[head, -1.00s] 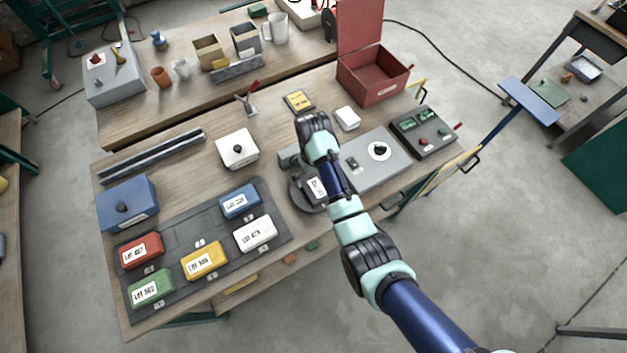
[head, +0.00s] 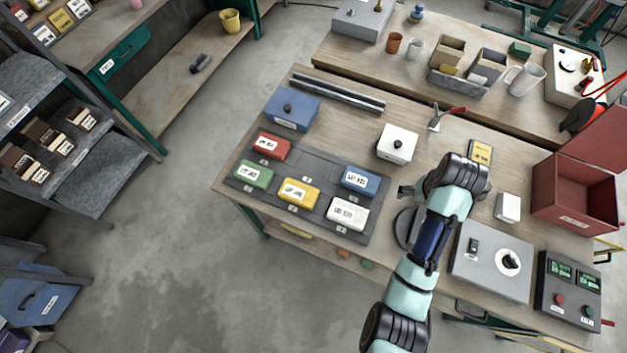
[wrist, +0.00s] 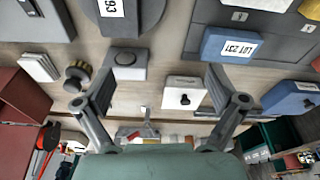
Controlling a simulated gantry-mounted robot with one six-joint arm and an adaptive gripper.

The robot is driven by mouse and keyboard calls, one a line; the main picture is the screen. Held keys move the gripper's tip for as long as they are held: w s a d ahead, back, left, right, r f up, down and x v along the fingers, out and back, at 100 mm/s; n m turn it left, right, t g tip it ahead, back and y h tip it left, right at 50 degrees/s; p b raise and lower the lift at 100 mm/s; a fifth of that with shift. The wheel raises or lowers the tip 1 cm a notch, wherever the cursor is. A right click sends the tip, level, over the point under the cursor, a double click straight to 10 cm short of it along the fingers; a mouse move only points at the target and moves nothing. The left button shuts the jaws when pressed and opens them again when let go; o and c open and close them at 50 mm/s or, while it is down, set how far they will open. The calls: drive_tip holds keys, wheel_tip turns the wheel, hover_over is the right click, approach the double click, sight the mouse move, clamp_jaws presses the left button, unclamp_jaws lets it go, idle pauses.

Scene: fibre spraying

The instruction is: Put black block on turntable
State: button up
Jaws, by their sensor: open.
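The turntable (head: 403,228) is a dark grey disc on the bench, partly behind my arm in the head view. In the wrist view the turntable (wrist: 152,14) is at the top edge, cut off by the frame. A dark block with a white label (wrist: 111,8) ending in "93" appears to lie on it; this looks like the black block. My gripper (wrist: 160,85) is open, with nothing between its spread fingers, and is off to the side of the turntable.
A dark tray (head: 325,167) left of the turntable holds red, green, yellow, blue and white blocks. A white knobbed box (head: 397,145) stands behind the turntable. A grey control panel (head: 491,262), white box (head: 507,207) and open red box (head: 573,195) stand to the right.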

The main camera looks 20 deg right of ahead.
drive_tip(key=w+a+r+n+t, duration=0.2)
drive_tip(key=a+r+t, duration=0.15)
drive_tip(key=a, duration=0.45)
drive_tip(key=w+a+r+n+t, duration=0.1)
drive_tip(key=w+a+r+t, duration=0.2)
drive_tip(key=a, duration=0.6)
drive_tip(key=w+a+r+n+t, duration=0.1)
drive_tip(key=w+a+r+n, duration=0.1)
drive_tip(key=a+r, duration=0.45)
drive_tip(key=s+a+r+t, duration=0.1)
drive_tip(key=a+r+t, duration=0.1)
drive_tip(key=a, duration=0.3)
drive_tip(key=s+a+r+n+t+y, duration=0.1)
drive_tip(key=s+a+r, duration=0.1)
drive_tip(key=a+r, duration=0.2)
drive_tip(key=shift+a+r+n+t, duration=0.15)
drive_tip(key=shift+a+n+t, duration=0.2)
drive_tip(key=shift+a, duration=0.7)
drive_tip(key=shift+s, duration=0.1)
